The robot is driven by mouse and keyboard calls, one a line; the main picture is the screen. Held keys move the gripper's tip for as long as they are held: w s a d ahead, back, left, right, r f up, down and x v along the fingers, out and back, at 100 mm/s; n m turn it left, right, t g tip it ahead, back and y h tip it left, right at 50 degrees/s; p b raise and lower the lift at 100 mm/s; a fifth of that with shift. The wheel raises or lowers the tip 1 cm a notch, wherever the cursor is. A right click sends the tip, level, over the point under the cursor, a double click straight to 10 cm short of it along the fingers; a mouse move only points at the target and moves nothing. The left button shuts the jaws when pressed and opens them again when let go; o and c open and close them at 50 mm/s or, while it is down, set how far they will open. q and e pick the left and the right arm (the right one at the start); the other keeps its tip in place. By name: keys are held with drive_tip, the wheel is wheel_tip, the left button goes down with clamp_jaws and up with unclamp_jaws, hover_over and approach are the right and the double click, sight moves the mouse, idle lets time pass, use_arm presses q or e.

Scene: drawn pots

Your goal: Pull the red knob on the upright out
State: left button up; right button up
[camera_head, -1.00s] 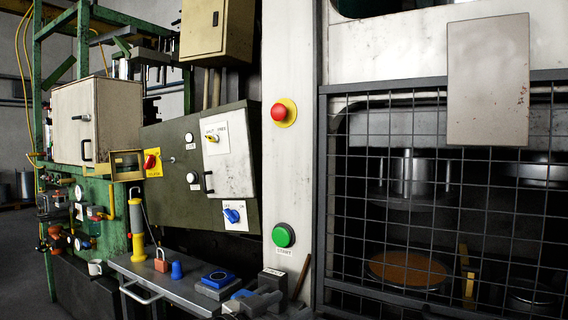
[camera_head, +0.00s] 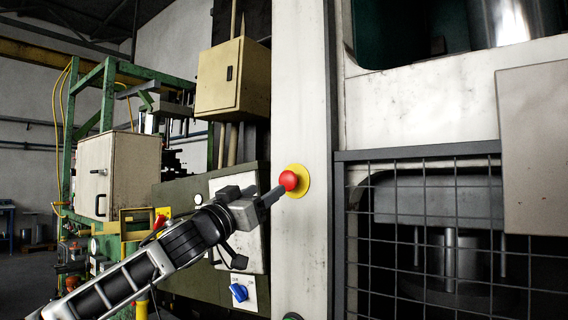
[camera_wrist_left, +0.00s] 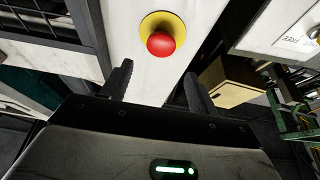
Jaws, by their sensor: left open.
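The red knob (camera_head: 289,180) sits on a round yellow plate (camera_head: 303,181) on the white upright (camera_head: 302,100). My left gripper (camera_head: 275,195) is raised to the knob's left in the head view, its fingertips close to it. In the left wrist view the red knob (camera_wrist_left: 161,44) shows ahead of and between the two spread fingers of the left gripper (camera_wrist_left: 156,80), with nothing between them. The yellow plate is behind it. I cannot tell from the head view whether a finger touches the knob. My right gripper is not in view.
A wire mesh guard (camera_head: 450,240) stands to the right of the upright. A control box with a blue switch (camera_head: 239,292) is behind my left arm. A yellowish cabinet (camera_head: 232,80) hangs above it. The upright's face above the knob is clear.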

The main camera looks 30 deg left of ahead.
sight(285, 178)
use_arm(q)
drive_tip(key=p+x, duration=0.3)
drive_tip(key=x, duration=0.4)
drive_tip(key=shift+w+r, duration=0.15)
drive_tip(key=shift+w, duration=0.15)
drive_tip(key=shift+w+d, duration=0.1)
drive_tip(key=shift+w, duration=0.3)
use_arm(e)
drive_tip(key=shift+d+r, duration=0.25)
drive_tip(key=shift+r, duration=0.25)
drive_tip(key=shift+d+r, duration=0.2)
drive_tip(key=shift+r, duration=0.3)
